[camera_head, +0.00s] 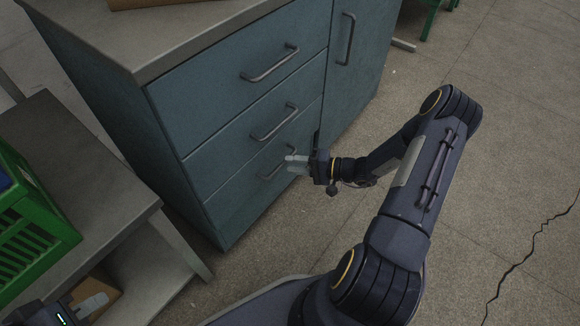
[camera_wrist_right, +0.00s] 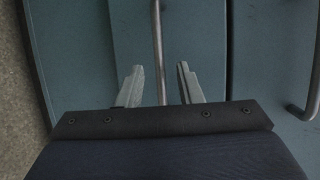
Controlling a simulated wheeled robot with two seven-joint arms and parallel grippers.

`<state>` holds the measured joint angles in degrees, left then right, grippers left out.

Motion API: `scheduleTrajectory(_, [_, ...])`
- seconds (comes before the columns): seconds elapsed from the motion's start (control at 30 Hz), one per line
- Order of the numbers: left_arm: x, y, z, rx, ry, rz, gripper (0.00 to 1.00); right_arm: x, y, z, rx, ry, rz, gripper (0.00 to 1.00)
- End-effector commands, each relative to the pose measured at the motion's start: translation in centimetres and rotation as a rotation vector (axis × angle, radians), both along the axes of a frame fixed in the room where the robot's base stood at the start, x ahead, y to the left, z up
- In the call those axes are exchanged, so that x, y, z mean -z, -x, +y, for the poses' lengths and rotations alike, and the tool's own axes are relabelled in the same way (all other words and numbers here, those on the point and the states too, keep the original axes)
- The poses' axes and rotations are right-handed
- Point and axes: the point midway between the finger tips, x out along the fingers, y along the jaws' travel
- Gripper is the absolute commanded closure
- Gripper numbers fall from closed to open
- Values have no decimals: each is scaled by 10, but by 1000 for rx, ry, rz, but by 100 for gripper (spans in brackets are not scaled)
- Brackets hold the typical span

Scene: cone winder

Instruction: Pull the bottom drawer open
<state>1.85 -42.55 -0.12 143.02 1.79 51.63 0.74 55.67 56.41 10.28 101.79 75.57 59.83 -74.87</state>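The bottom drawer (camera_head: 243,190) is the lowest of three teal drawers in the cabinet and looks shut. Its grey bar handle (camera_head: 272,173) is partly hidden behind my right gripper in the head view. My right gripper (camera_head: 294,163) is at the right end of this handle. In the right wrist view, the two fingers of my right gripper (camera_wrist_right: 160,86) are apart, with the handle bar (camera_wrist_right: 158,50) running between them and gaps on both sides. My left gripper (camera_head: 88,306) shows only in part at the lower left corner, and its opening is unclear.
The middle drawer (camera_head: 235,130) and top drawer (camera_head: 225,85) are shut above. A cabinet door (camera_head: 362,60) with a handle is at the right. A grey side table (camera_head: 80,165) with a green crate (camera_head: 40,225) stands at the left. The floor before the cabinet is clear.

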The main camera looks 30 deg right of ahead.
Motion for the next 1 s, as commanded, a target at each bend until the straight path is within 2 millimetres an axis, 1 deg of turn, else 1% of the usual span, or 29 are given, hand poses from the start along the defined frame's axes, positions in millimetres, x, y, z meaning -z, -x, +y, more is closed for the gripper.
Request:
scheduleTrajectory(0.03, [4, 0, 0, 0, 0, 0, 73, 3, -4, 5, -2, 0, -1, 67])
scheduleTrajectory(0.17, [5, 0, 0, 0, 0, 0, 73, 4, -10, 11, -1, 1, 1, 67])
scheduleTrajectory(0.43, [5, 0, 0, 0, 0, 0, 73, 3, -12, 13, 0, 1, 1, 67])
scheduleTrajectory(0.47, [5, 0, 0, 0, 0, 0, 73, 3, -12, 13, 0, 1, 1, 69])
scheduleTrajectory(0.7, [5, 0, 0, 0, 0, 0, 73, 3, -12, 12, 0, 1, 1, 100])
scheduleTrajectory(1.0, [5, 0, 0, 0, 0, 0, 73, 3, -12, 12, 0, 1, 1, 100])
